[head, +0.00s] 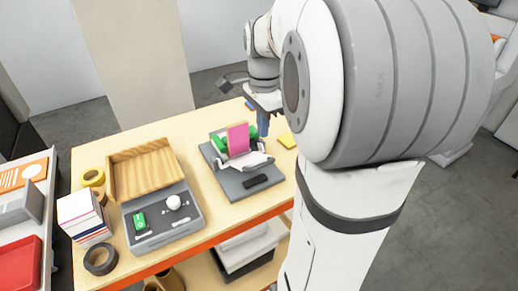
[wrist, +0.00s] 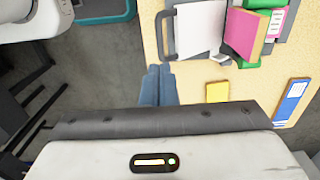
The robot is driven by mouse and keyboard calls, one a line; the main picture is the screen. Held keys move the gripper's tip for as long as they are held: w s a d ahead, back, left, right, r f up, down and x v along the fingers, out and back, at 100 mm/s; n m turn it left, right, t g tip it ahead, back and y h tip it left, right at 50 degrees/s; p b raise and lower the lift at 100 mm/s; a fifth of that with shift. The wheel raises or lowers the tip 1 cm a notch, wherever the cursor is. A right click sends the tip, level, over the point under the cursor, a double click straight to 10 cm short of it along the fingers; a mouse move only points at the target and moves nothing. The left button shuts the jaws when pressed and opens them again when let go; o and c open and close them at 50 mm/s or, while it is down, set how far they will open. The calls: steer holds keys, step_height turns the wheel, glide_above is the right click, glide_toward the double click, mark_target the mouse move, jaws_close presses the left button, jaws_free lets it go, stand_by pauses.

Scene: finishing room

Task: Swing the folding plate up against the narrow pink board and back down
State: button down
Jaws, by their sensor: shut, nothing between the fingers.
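The narrow pink board (head: 238,139) stands upright on a grey base (head: 224,179) between green blocks; it also shows in the wrist view (wrist: 244,34). The white folding plate (head: 252,160) lies down in front of the board. In the wrist view the plate (wrist: 196,28) has a grey bar handle (wrist: 168,36) along its outer edge. My gripper (head: 263,130) is behind and to the right of the board in the head view, apart from the plate. In the wrist view my blue fingers (wrist: 159,70) are together and empty, just below the handle in the picture.
A yellow pad (wrist: 217,92) and a blue-and-white card (wrist: 291,103) lie on the table near the base. A wooden tray (head: 145,172), a grey control box (head: 160,217) and tape rolls (head: 101,259) stand to the left. The table's edge is close to my fingers.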

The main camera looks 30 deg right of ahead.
mark_target(262, 164)
step_height(262, 164, down, 10)
steer(key=shift+r+p, duration=0.2)
steer(key=shift+p, duration=0.45)
steer(key=shift+f, duration=0.15)
